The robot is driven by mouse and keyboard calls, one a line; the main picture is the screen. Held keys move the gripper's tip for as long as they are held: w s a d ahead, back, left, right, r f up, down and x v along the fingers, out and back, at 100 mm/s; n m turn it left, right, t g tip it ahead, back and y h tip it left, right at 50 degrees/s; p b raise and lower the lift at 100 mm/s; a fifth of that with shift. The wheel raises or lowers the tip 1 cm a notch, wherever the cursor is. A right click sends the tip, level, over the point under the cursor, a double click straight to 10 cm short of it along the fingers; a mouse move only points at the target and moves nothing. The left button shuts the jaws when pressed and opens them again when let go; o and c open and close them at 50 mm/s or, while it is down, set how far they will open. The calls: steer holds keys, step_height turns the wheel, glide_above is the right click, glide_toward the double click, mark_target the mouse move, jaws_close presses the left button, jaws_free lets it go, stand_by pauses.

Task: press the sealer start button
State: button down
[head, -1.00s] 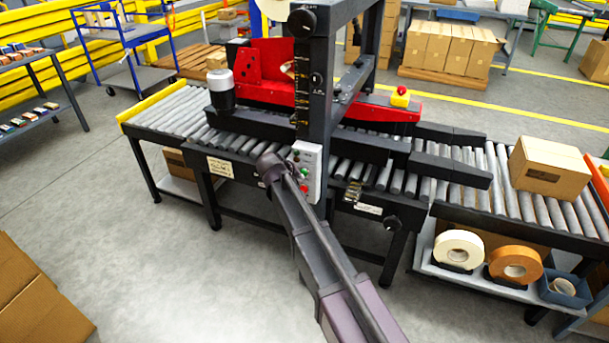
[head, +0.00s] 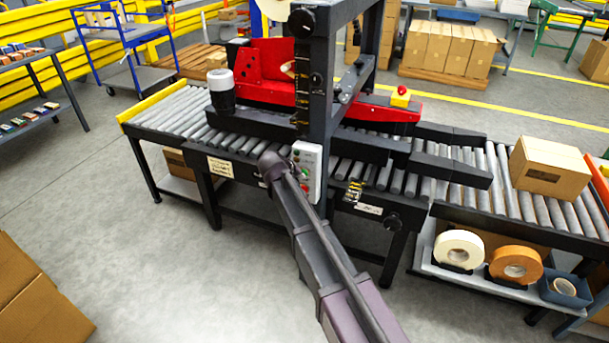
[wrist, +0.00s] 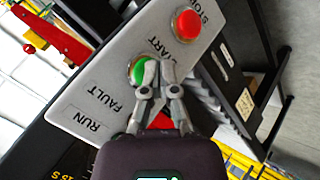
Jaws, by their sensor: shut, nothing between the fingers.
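The control box (head: 307,160) is a pale grey panel on the front of the sealer's dark upright. In the wrist view the panel (wrist: 92,88) carries the words RUN, FAULT, START and STOP. The green start button (wrist: 138,70) is by START and partly covered by my fingertips. The red stop button (wrist: 187,25) is clear of them. My gripper (wrist: 160,73) is shut and empty, its tips over the right part of the green button. I cannot tell whether they touch or press it. In the head view my wrist hides the fingers.
The sealer's dark frame and roller conveyor (head: 165,112) stand behind the panel. A carton (head: 548,168) sits on the right rollers.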

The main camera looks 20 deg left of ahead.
stand_by(0.4)
steer(key=shift+s, duration=0.65)
steer(key=s, duration=0.6)
steer(key=shift+a, duration=0.3)
stand_by(0.3)
stand_by(0.7)
